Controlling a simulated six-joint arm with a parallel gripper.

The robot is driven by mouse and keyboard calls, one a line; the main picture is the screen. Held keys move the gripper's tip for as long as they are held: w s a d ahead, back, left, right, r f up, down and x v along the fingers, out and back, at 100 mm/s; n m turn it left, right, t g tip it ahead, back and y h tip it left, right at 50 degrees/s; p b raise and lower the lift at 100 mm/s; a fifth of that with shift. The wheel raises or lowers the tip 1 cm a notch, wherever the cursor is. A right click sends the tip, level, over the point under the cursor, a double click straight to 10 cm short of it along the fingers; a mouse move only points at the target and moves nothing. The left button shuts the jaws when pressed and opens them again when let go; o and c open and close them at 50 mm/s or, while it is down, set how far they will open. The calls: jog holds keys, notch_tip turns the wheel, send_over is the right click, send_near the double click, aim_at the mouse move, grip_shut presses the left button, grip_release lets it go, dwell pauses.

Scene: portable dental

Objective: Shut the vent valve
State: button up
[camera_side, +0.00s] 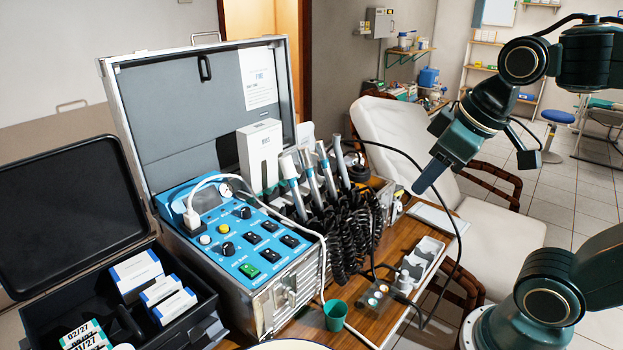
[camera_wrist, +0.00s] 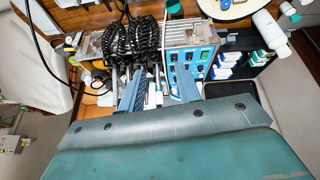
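The silver dental case (camera_side: 225,275) stands open on the wooden table, with a blue control panel (camera_side: 236,235) of knobs and switches. I cannot pick out the vent valve for certain in either view; the case's far right end is partly hidden by handpieces and coiled black hoses. My gripper (camera_side: 423,184) is in the air to the right of the case and above the table, pointing down and left, touching nothing. In the wrist view my gripper (camera_wrist: 158,88) shows two blue fingers apart with nothing held between them. The case shows beyond them.
Upright handpieces (camera_side: 312,178) and coiled hoses (camera_side: 345,240) crowd the case's right side. A black cable loops right over the table edge. A green cup (camera_side: 335,315) and a white tray (camera_side: 424,258) are on the table. A white chair (camera_side: 385,140) stands behind. Air around my gripper is clear.

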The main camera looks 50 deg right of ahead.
jog(key=w+d+r+n+g, duration=0.2)
jog(key=w+d+r+n, duration=0.15)
jog(key=w+d, duration=0.65)
jog(key=n+g, duration=0.3)
jog(key=n, duration=0.8)
send_over(401, 191)
notch_tip(401, 191, down, 20)
jog(key=shift+f, duration=0.2)
jog(key=shift+f, duration=0.15)
notch_tip(401, 191, down, 14)
jog(key=shift+r, duration=0.25)
grip_shut()
